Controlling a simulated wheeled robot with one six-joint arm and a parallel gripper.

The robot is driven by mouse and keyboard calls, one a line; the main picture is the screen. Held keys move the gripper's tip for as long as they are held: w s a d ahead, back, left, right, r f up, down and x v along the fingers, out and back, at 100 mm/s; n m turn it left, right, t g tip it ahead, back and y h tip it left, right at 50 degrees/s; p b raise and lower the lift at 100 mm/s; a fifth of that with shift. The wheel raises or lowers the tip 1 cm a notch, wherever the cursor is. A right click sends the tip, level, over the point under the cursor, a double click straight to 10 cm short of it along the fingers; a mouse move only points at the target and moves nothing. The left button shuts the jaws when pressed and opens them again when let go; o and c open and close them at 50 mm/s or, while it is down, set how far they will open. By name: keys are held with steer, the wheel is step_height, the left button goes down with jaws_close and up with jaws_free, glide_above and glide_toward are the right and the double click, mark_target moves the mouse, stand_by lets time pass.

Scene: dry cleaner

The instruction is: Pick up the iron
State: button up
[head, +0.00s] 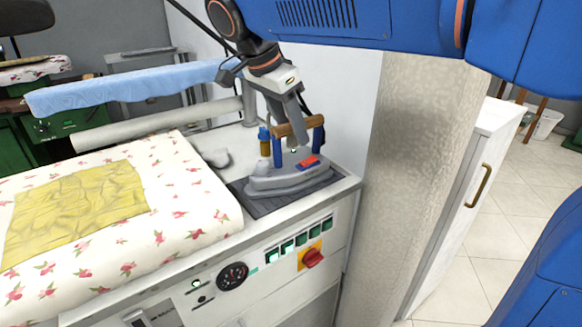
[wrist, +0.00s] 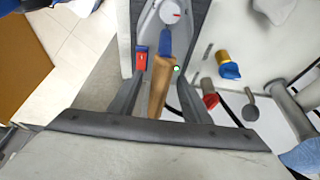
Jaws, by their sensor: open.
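The iron (head: 285,181) is grey, with a wooden handle (head: 299,125) on blue posts and a red switch on top. It rests flat on a dark pad (head: 262,207) at the right end of the pressing table. My gripper (head: 299,117) is over it, pointing down at the handle. In the wrist view my gripper (wrist: 160,72) is open, with one finger on each side of the wooden handle (wrist: 158,88). I cannot tell whether either finger touches it. The far finger is partly hidden in the head view.
A floral padded board (head: 190,215) with a yellow cloth (head: 75,212) fills the table's left. A blue padded board (head: 130,88) stands behind. A pale pillar (head: 400,170) rises right of the table, beside a white cabinet (head: 470,180). Tiled floor at right is mostly clear.

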jaws_close()
steer(key=shift+r, duration=0.15)
stand_by(1.2)
